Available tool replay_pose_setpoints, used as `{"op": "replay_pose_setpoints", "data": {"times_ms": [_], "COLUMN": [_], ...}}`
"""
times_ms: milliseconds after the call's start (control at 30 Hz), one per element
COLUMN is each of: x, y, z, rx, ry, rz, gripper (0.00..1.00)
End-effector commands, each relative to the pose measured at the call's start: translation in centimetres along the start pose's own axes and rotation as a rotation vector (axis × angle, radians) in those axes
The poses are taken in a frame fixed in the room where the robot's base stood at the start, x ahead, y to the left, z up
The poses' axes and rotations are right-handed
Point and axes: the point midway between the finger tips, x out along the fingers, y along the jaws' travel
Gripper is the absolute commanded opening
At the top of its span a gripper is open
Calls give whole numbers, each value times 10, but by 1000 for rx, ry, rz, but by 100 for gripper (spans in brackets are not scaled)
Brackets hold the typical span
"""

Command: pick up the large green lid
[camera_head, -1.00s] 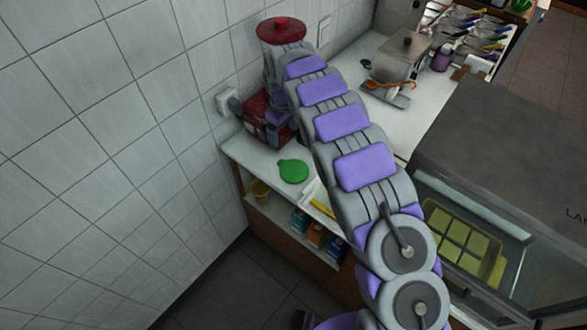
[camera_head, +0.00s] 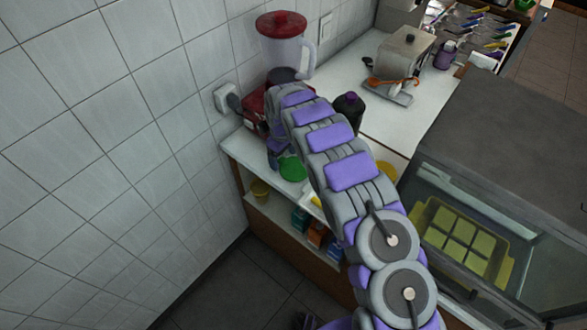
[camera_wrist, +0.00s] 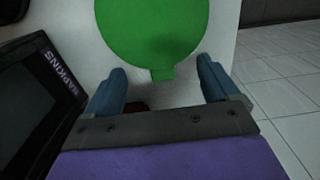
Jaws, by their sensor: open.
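The large green lid (camera_head: 292,169) lies flat on the white counter near its left front corner, partly hidden by my arm. In the wrist view the round green lid (camera_wrist: 152,30) fills the top middle, and its small tab points toward my gripper. My gripper (camera_wrist: 161,80) is open and empty. Its two blue fingers stand on either side of the tab, just short of it, and a soft shadow falls on the lid. In the head view my gripper is mostly hidden behind my wrist, close to the lid.
A blender (camera_head: 283,50) with a red top stands behind my arm at the wall. A black napkin box (camera_wrist: 40,95) is at the left in the wrist view. A dark bottle (camera_head: 347,108) stands right of my arm. The counter edge and tiled floor (camera_wrist: 285,75) lie to the right.

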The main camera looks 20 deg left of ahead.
Motion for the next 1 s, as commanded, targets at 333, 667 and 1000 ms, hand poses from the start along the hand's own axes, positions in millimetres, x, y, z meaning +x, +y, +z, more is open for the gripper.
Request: {"op": "replay_pose_setpoints", "data": {"times_ms": [333, 667, 1000], "x": [2, 2, 3], "y": [0, 0, 0], "z": [0, 1, 0], "rx": [-1, -1, -1], "ry": [4, 4, 1], "rz": [0, 0, 0], "gripper": [78, 47, 14]}}
